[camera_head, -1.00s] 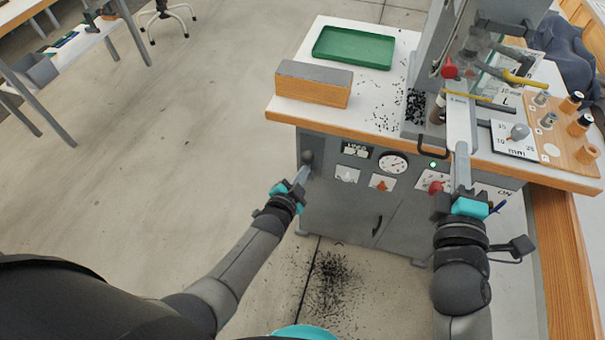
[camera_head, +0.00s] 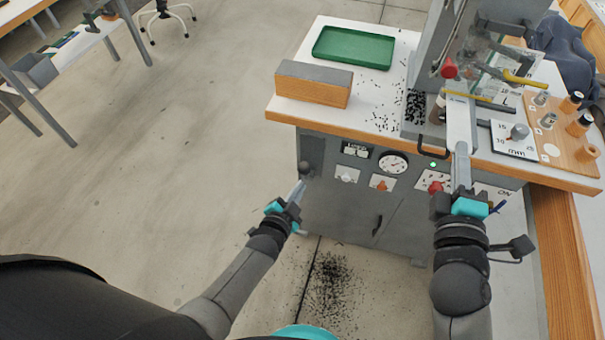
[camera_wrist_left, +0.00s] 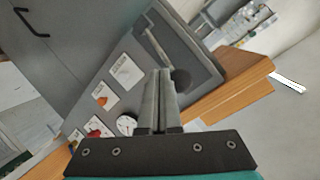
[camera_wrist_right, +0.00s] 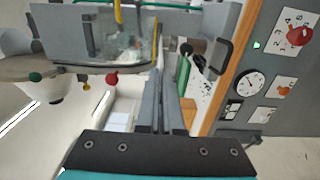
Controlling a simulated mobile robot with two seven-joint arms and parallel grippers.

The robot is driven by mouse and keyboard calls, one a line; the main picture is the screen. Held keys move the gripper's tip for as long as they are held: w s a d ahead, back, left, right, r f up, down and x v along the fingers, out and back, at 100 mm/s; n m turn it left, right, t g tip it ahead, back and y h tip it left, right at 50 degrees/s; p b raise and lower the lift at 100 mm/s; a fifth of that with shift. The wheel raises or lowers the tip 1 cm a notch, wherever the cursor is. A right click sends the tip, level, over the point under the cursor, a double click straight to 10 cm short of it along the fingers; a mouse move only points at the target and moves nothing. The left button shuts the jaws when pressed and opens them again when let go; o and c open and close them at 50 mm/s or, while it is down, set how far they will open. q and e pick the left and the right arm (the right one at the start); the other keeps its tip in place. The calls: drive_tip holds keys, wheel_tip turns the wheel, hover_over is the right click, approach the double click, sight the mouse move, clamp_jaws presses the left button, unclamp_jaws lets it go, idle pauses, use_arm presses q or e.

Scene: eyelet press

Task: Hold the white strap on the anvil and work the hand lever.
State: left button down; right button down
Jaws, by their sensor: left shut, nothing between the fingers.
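The white strap (camera_head: 460,124) lies lengthwise over the front of the press at the anvil, its near end at my right gripper (camera_head: 462,150). The right fingers look shut on that end; in the right wrist view my right gripper (camera_wrist_right: 160,75) shows them close together, the strap hard to make out. The hand lever's dark ball knob (camera_head: 305,168) is at the cabinet's left side; the lever's bar (camera_wrist_left: 154,44) and knob show in the left wrist view. My left gripper (camera_head: 303,182) is shut and empty, its tips at or just beside the knob; contact is unclear.
A green tray (camera_head: 353,63) and a wooden block with a grey top (camera_head: 313,84) stand on the bench left of the press. Black bits lie scattered on the bench and floor. A wooden holder (camera_head: 565,145) with several dies is at right.

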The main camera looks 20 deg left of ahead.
use_arm(q)
drive_tip(key=shift+s+f, duration=0.4)
drive_tip(key=shift+s, duration=0.35)
drive_tip(key=shift+s+f, duration=0.35)
drive_tip(key=shift+s, duration=0.45)
drive_tip(key=shift+s+f, duration=0.4)
drive_tip(key=shift+s, duration=0.35)
drive_tip(key=shift+s, duration=0.1)
idle(0.6)
drive_tip(key=v, duration=1.1)
drive_tip(key=shift+s+r, duration=0.25)
drive_tip(key=shift+s, duration=0.05)
